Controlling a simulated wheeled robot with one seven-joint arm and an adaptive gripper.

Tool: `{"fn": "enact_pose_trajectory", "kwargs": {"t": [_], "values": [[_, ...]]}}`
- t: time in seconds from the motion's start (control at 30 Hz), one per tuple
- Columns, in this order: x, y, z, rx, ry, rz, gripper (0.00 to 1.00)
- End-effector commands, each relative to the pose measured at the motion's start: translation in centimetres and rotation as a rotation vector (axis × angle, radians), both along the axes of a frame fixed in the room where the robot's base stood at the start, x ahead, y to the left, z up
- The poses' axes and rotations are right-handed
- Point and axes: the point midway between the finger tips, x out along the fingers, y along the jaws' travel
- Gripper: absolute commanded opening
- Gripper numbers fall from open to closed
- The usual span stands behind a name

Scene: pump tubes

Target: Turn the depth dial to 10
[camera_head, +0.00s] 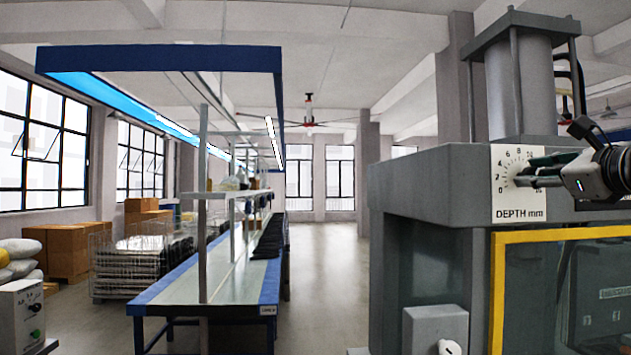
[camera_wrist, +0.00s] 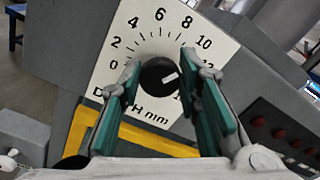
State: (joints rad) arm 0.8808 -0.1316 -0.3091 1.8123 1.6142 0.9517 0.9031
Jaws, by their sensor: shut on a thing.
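The depth dial (camera_wrist: 157,76) is a round black knob with a white pointer line, in the middle of a white scale plate (camera_wrist: 140,32) in the wrist view. The line points right and slightly up, seemingly between 10 and 12; I cannot read it exactly. My gripper (camera_wrist: 159,68) has its teal-padded fingers on either side of the knob and is shut on it. In the head view the plate (camera_head: 505,210), marked DEPTH mm, is on the grey machine's front, and my gripper (camera_head: 524,179) reaches it from the right, hiding most of the knob.
A yellow-framed window (camera_head: 495,290) is below the plate. A grey box with a white knob (camera_head: 436,328) is on the machine's lower front. In the wrist view, several red buttons (camera_wrist: 279,133) are at the lower right. A workbench (camera_head: 245,250) stands left, across open floor.

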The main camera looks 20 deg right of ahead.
Motion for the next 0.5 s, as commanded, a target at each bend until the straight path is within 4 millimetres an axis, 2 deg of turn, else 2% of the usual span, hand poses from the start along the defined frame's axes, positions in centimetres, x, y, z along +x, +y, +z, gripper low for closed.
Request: {"fn": "enact_pose_trajectory", "kwargs": {"t": [0.23,0.27,0.3,0.33,0.5], "values": [[0.00,0.00,-0.04,0.001,0.001,0.000,0.03],[0.00,0.00,-0.04,0.001,0.001,0.000,0.38],[0.00,0.00,-0.04,0.001,0.001,0.000,0.47],[0.00,0.00,-0.04,0.001,0.001,0.000,0.50],[0.00,0.00,-0.02,0.001,0.001,-0.001,0.50]]}}
